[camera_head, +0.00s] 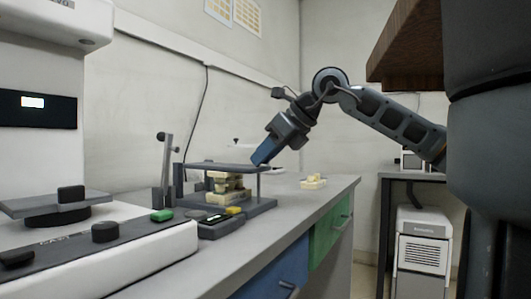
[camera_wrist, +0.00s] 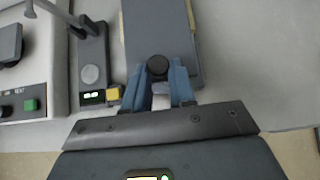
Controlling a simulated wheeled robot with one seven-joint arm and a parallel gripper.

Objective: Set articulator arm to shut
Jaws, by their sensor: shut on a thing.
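The articulator is a grey frame on the bench, with its base (camera_head: 245,209) under cream dental models (camera_head: 224,184). Its flat upper arm (camera_head: 222,166) lies about level over the models, and a thin pin stands between arm and base at the right end. In the wrist view the upper arm is a grey plate (camera_wrist: 160,30) with a dark round knob (camera_wrist: 157,67) at its near end. My gripper (camera_head: 260,160) is at the arm's right end, angled down. In the wrist view its blue fingers (camera_wrist: 158,82) are shut on the knob from both sides.
A white machine (camera_head: 110,252) with a green button (camera_head: 162,215) fills the left. Another cream model (camera_head: 313,182) lies farther back on the bench. A brown shelf (camera_head: 408,45) hangs upper right.

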